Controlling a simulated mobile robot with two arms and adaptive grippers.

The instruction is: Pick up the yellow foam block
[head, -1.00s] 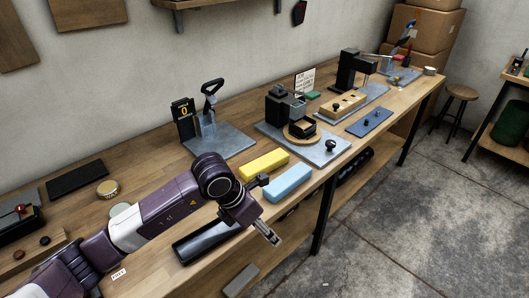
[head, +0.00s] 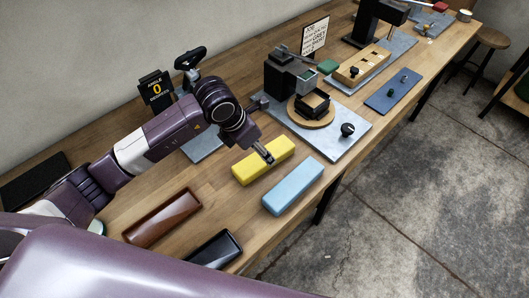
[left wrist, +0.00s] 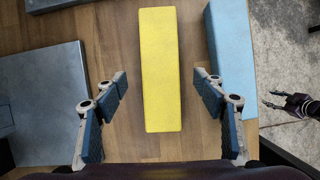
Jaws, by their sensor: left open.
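The yellow foam block (head: 263,161) lies flat on the wooden workbench. My left gripper (head: 264,153) is at the block in the head view, covering a small part of its top edge. In the left wrist view the yellow foam block (left wrist: 161,70) lies lengthwise ahead, between the lines of the two open fingers (left wrist: 162,115). There is bench wood visible between each finger and the block, and nothing is in the grip. My right gripper (left wrist: 291,104) shows at the right edge of the left wrist view, over the floor, its fingers apart.
A light blue block (head: 293,186) lies just right of the yellow one. A brown case (head: 162,217) and a black case (head: 214,249) lie nearer. A grey plate with a fixture (head: 347,141) stands behind.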

